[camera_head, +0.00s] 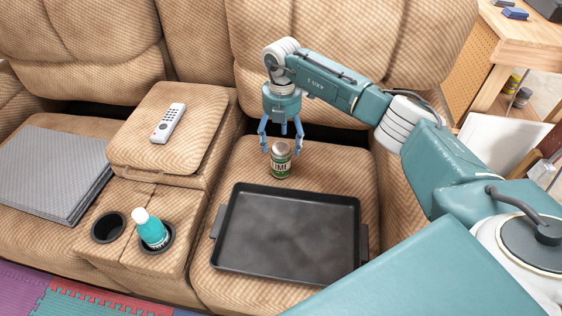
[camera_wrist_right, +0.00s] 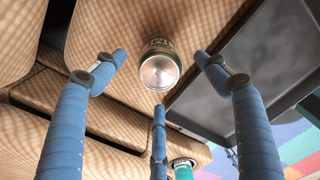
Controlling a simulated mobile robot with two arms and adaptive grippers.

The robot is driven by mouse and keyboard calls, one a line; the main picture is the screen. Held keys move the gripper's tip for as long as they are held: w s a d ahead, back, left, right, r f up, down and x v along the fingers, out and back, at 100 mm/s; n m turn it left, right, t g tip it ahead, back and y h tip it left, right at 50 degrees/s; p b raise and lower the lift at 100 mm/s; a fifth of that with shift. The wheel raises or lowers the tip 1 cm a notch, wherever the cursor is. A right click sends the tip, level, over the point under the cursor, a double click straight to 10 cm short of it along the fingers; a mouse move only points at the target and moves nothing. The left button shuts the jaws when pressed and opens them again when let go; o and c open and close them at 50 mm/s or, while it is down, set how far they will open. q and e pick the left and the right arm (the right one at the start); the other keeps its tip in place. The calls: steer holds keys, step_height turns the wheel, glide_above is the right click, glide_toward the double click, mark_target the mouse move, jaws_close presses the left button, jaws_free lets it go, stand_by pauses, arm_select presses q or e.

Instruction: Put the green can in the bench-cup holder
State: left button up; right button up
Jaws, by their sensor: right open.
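The green can (camera_head: 281,161) with a silver top stands upright on the right seat cushion, behind the black tray. My right gripper (camera_head: 281,148) is above it with its blue fingers spread. In the right wrist view the can's round top (camera_wrist_right: 158,72) shows between the open fingers (camera_wrist_right: 160,85), with no finger clearly touching it. The bench-cup holder has two round wells in the console front. The left well (camera_head: 108,227) is empty. The right well (camera_head: 157,246) holds a teal bottle with a white cap (camera_head: 151,229). My left gripper is out of view.
A large black tray (camera_head: 288,234) lies on the right seat, just in front of the can. A white remote (camera_head: 168,123) lies on the console lid. A grey folded mat (camera_head: 50,172) lies on the left seat. A wooden workbench (camera_head: 530,45) stands at the right.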

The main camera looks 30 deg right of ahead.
mark_target(281, 147)
step_height(281, 147, down, 5)
steer(key=shift+a+r+b, duration=0.1)
steer(key=shift+r+b, duration=0.1)
steer(key=shift+b, duration=0.3)
steer(key=shift+f, duration=0.35)
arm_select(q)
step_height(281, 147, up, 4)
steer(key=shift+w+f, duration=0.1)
arm_select(e)
steer(key=c, duration=1.7)
steer(key=shift+r, duration=0.15)
steer(key=shift+c, duration=0.2)
